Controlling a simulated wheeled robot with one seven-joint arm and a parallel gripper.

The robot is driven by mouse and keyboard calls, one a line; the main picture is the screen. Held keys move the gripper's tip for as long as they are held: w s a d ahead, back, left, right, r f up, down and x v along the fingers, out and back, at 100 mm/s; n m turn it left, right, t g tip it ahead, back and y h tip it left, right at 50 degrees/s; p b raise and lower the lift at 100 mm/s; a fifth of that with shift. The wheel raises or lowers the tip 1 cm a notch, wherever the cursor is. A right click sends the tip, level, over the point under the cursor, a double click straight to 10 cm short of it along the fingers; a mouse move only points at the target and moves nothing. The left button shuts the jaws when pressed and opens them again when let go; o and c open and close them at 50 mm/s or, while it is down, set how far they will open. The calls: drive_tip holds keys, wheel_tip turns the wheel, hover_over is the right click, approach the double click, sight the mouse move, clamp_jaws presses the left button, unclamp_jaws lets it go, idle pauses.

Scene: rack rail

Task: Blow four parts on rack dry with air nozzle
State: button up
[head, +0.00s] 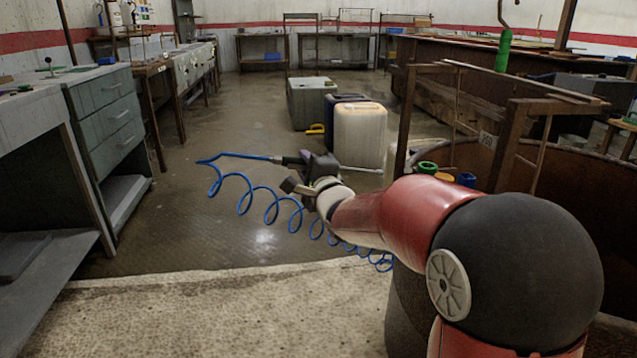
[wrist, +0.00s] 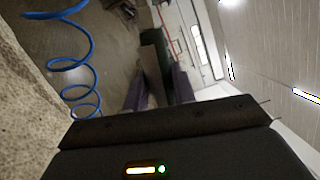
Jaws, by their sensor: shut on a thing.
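My gripper (head: 318,167) is out over the floor, left of the rack, in the head view. It is shut on the air nozzle, whose dark handle end (head: 287,160) shows on the left. The nozzle's thin pale tube (head: 361,170) points right. A blue coiled hose (head: 272,212) hangs from the handle and also shows in the wrist view (wrist: 72,62). The rack (head: 512,140) is a brown frame at the right.
A pale jerrycan (head: 360,135), a dark blue one and a grey-green bin (head: 310,103) stand on the floor behind the gripper. A green cylinder (head: 503,50) hangs from a hook above the rack. A drawer bench (head: 105,115) stands left.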

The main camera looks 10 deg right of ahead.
drive_tip(key=shift+d+f+p, duration=0.15)
drive_tip(key=shift+d+p, duration=0.05)
drive_tip(key=shift+d, duration=0.75)
drive_tip(key=shift+d+f+p, duration=0.2)
drive_tip(key=shift+d+p, duration=0.05)
drive_tip(key=shift+d, duration=0.7)
drive_tip(key=shift+d+f+p, duration=0.15)
drive_tip(key=shift+d+p, duration=0.05)
drive_tip(key=shift+d, duration=0.75)
drive_tip(key=shift+o, duration=1.2)
drive_tip(key=c, duration=0.4)
drive_tip(key=shift+o, duration=0.8)
